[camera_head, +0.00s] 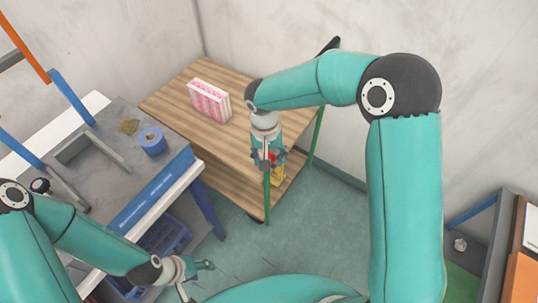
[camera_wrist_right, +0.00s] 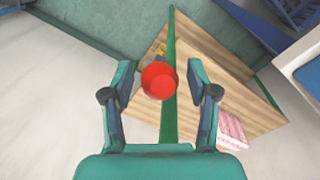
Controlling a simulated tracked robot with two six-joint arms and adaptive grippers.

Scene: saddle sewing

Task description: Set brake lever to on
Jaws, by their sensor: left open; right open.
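A red round knob (camera_wrist_right: 160,80), which looks like the end of the brake lever, sits in front of a green table post in the right wrist view. A small part of the knob (camera_head: 271,156) shows in the head view at the table's front corner. My right gripper (camera_head: 268,160) points down around there and is open. In the wrist view, the right gripper's fingers (camera_wrist_right: 160,85) stand apart on either side of the knob, not visibly touching it. The lever's shaft is hidden. My left gripper (camera_head: 198,277) is open and empty at the bottom, low beside the workbench.
A wooden table (camera_head: 165,98) with green legs carries a pink-and-white box (camera_head: 210,101). A grey workbench (camera_head: 105,170) at left holds blue tape (camera_head: 152,141). A blue crate (camera_head: 168,235) is below it. A yellow object (camera_head: 278,175) is near the right gripper. Open floor lies in front.

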